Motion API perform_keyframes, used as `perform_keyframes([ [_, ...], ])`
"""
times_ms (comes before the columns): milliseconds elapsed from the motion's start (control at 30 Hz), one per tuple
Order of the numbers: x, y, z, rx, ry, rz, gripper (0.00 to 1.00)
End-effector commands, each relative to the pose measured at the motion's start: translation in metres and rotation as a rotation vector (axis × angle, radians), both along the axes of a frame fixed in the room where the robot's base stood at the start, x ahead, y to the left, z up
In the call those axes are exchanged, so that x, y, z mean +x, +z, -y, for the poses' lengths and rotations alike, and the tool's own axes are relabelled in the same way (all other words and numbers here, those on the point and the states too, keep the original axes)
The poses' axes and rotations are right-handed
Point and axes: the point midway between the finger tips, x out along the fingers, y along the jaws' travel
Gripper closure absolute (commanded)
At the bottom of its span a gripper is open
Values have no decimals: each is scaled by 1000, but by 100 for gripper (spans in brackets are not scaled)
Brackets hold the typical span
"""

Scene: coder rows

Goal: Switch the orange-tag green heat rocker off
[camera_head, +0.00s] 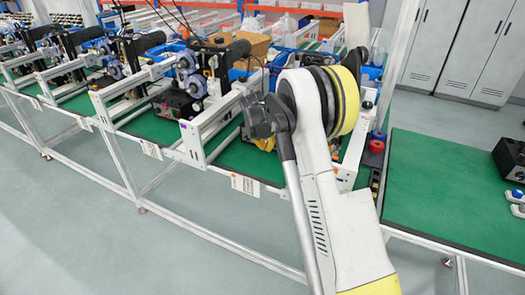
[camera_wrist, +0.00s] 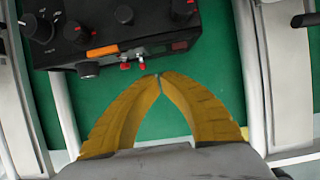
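In the wrist view a black control box (camera_wrist: 110,28) with several dark knobs stands at the top. An orange tag (camera_wrist: 103,51) is on its near face. Two small red-tipped parts (camera_wrist: 133,66) stick out just right of and below the tag. I cannot make out a green rocker. My gripper's yellow fingers (camera_wrist: 159,77) meet at their tips, with nothing seen between them. The tips are just below the box's near edge in the picture; whether they touch anything is unclear. In the head view my arm hides most of this spot.
White frame posts flank the gripper, with one at the right (camera_wrist: 285,75). Green mat (camera_wrist: 200,85) lies bare around the fingers. In the head view, coder machines (camera_head: 190,75) line the bench leftward. The green bench top (camera_head: 450,190) at the right is mostly clear.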

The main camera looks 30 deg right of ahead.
Motion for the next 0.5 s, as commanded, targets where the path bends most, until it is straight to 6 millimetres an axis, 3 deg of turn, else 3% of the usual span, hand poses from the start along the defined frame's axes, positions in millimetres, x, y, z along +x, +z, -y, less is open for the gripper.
perform_keyframes([
  [200, 9, 3, 12, 0, 0, 0, 100],
  [500, 10, 4, 13, 0, 1, 0, 100],
])
